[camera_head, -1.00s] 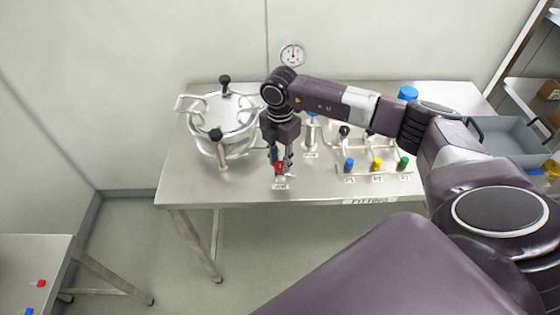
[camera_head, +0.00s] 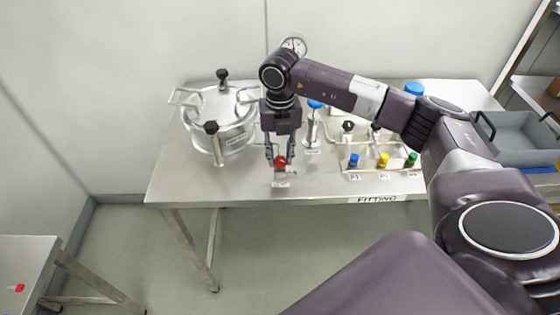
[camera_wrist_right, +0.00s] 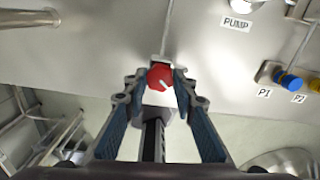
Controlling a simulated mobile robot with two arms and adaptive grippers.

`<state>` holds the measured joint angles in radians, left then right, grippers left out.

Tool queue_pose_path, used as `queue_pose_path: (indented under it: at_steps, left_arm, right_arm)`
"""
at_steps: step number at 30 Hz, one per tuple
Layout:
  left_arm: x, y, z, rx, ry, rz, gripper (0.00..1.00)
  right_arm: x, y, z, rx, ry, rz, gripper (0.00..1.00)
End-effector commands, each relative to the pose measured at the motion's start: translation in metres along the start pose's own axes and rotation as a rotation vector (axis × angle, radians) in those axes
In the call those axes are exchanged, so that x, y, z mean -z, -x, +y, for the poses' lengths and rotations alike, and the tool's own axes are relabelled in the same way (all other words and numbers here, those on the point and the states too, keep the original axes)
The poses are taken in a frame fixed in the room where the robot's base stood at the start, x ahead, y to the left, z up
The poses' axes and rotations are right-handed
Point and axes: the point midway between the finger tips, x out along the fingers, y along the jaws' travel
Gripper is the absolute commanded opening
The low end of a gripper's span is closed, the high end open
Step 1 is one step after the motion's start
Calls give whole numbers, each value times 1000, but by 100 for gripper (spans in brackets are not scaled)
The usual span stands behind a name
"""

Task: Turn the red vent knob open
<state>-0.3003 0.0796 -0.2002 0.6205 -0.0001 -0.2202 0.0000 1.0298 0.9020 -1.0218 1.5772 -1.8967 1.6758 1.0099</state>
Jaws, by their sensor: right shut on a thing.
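The red vent knob (camera_head: 281,161) sits near the front edge of the metal table, just right of the steel vessel. A small label lies in front of it. In the right wrist view the knob (camera_wrist_right: 160,76) is round and red with a white pointer line, on a pale block. My right gripper (camera_head: 280,158) points down over it from above. Its fingertips (camera_wrist_right: 161,80) are on both sides of the knob, shut on it. My left gripper is in neither view.
The steel vessel (camera_head: 222,118) with black clamp knobs stands left of the gripper. Behind and right are a blue-topped pump (camera_head: 312,125) and a rack with blue, yellow and green knobs (camera_head: 383,160). A grey bin (camera_head: 520,140) is at the right. A side table (camera_head: 25,262) stands lower left.

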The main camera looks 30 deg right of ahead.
Motion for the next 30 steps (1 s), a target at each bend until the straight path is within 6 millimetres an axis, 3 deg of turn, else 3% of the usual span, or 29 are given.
queue_pose_path:
  at_steps: [9, 30]
  left_arm:
    - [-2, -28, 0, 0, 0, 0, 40]
    - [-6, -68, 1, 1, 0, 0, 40]
  right_arm:
    - [-1, -2, 0, -2, 299, -4, 1]
    - [-1, -1, 0, 0, 950, -4, 1]
